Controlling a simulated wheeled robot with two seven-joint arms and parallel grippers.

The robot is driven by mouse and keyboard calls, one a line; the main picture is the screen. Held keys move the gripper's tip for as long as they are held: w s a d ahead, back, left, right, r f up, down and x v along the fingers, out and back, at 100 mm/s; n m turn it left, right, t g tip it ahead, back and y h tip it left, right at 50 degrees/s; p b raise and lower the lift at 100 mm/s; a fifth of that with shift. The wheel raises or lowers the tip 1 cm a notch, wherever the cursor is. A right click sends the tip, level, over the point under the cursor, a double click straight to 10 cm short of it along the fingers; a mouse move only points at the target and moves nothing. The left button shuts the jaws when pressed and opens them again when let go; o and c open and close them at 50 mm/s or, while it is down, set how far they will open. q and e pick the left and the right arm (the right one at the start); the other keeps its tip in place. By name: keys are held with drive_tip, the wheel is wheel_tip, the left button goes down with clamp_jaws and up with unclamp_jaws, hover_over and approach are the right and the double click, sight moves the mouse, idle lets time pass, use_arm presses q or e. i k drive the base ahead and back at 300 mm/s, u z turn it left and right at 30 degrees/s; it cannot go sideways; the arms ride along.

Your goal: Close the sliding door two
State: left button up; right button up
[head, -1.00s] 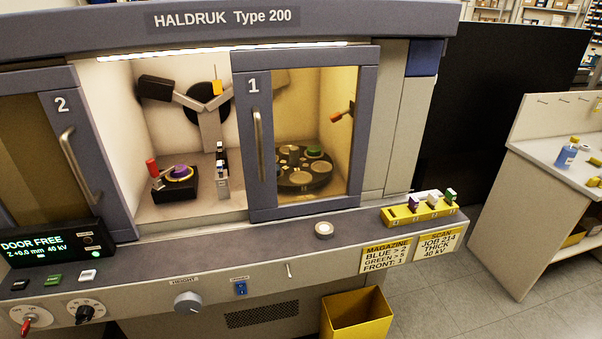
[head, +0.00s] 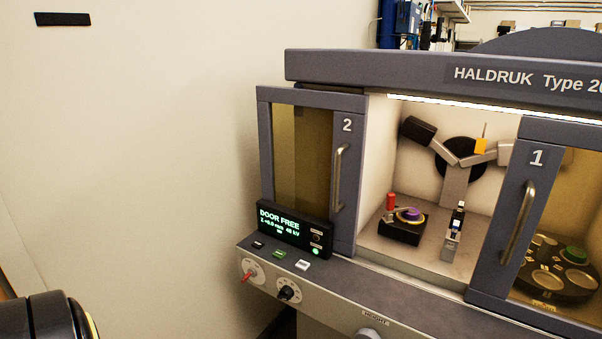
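Sliding door two (head: 347,190) is a grey-blue framed door with a tinted window, a "2" at its top right and a vertical metal handle (head: 338,178). It stands at the left of the machine, slid left. Sliding door one (head: 513,215), marked "1", stands to the right with its own handle (head: 518,222). Between the two doors is an open gap into the lit chamber (head: 445,270). A dark rounded part, probably of my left arm, shows at the bottom left corner. Neither gripper is in view.
A display reading "DOOR FREE" (head: 280,222) stands in front of door two's lower part. A black-bodied stage (head: 402,233) sits inside the chamber. A plain wall (head: 130,150) fills the left.

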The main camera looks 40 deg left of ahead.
sight(351, 111)
drive_tip(key=u, duration=0.8)
drive_tip(key=k, duration=0.3)
drive_tip(key=u, duration=0.55)
drive_tip(key=i, duration=0.5)
